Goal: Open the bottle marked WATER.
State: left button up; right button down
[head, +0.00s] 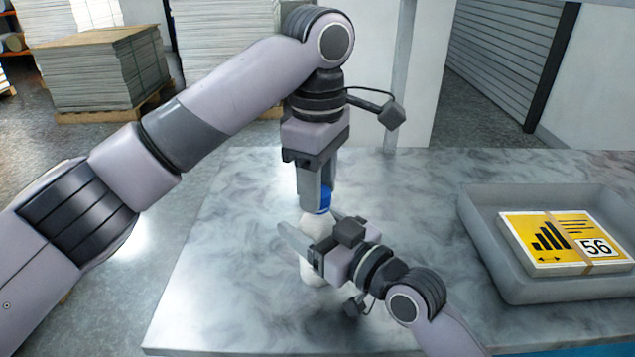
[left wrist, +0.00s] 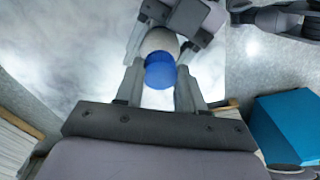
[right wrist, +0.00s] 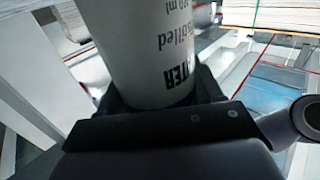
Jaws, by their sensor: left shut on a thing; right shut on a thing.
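The white bottle (head: 312,273) stands on the marble table, mostly hidden behind my right gripper. Its label shows upside down in the right wrist view (right wrist: 150,50), with "TER" and "distilled" readable in part. Its blue cap (head: 325,201) is at the top and also shows in the left wrist view (left wrist: 160,72). My left gripper (head: 318,195) comes from above and is shut on the blue cap, with a finger on each side. My right gripper (head: 310,236) is shut around the bottle's body from the front right.
A grey tray (head: 481,235) on the right of the marble table (head: 225,250) holds a yellow-topped, banded stack (head: 560,235) marked 56. The table left of the bottle is clear. Stacked sheets on pallets (head: 95,75) stand on the floor behind. A blue box (left wrist: 290,125) shows in the left wrist view.

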pick_arm(q)
jog(key=shift+n, duration=0.5)
jog(key=shift+r, duration=0.25)
jog(key=shift+r, duration=0.85)
jog(key=shift+r, duration=2.05)
pick_arm(e)
jog(key=shift+c, duration=0.5)
grip_release()
jog(key=shift+s+d, duration=0.1)
